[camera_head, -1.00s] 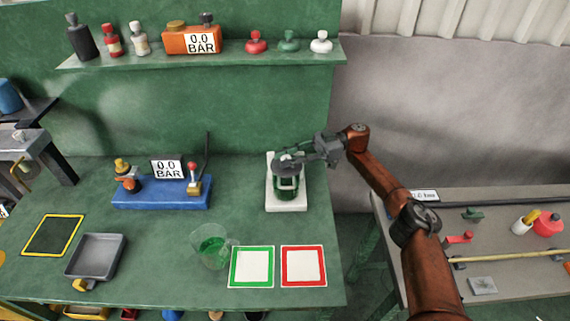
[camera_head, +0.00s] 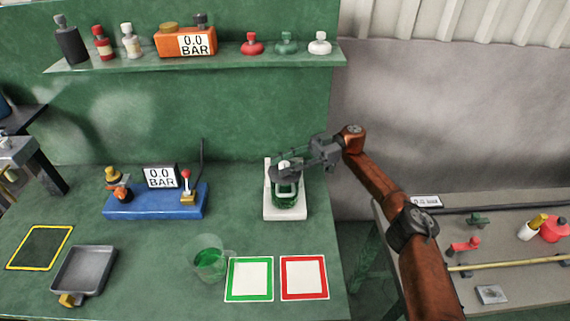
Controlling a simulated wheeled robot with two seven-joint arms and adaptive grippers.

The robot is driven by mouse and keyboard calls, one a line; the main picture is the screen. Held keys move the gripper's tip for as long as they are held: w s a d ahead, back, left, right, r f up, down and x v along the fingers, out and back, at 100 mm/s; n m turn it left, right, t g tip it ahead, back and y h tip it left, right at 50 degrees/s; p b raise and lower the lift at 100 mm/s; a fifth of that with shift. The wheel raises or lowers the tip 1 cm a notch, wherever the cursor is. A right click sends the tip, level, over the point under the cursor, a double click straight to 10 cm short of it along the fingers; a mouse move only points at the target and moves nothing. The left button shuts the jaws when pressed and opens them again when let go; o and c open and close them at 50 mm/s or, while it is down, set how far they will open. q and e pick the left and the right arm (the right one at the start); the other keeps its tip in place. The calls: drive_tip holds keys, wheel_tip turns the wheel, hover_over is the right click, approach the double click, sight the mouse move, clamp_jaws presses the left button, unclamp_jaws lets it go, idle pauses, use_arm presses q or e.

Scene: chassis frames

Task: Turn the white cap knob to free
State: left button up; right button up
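A white cap with a knob (camera_head: 320,43) stands at the right end of the green shelf, beside a green one (camera_head: 286,43) and a red one (camera_head: 252,44). On the bench, a green glass-like vessel (camera_head: 287,193) stands on a white base (camera_head: 285,213). My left gripper is not in view.
A blue gauge unit (camera_head: 155,205) with a red-topped lever stands left of the white base. A beaker of green liquid (camera_head: 209,260), a green-framed pad (camera_head: 249,279), a red-framed pad (camera_head: 304,278) and a grey tray (camera_head: 84,270) lie toward the front.

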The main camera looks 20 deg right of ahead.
sight(285, 164)
drive_tip(key=shift+o, duration=1)
drive_tip(key=shift+d, duration=0.1)
wheel_tip(285, 164, up, 10)
drive_tip(key=shift+r, duration=0.1)
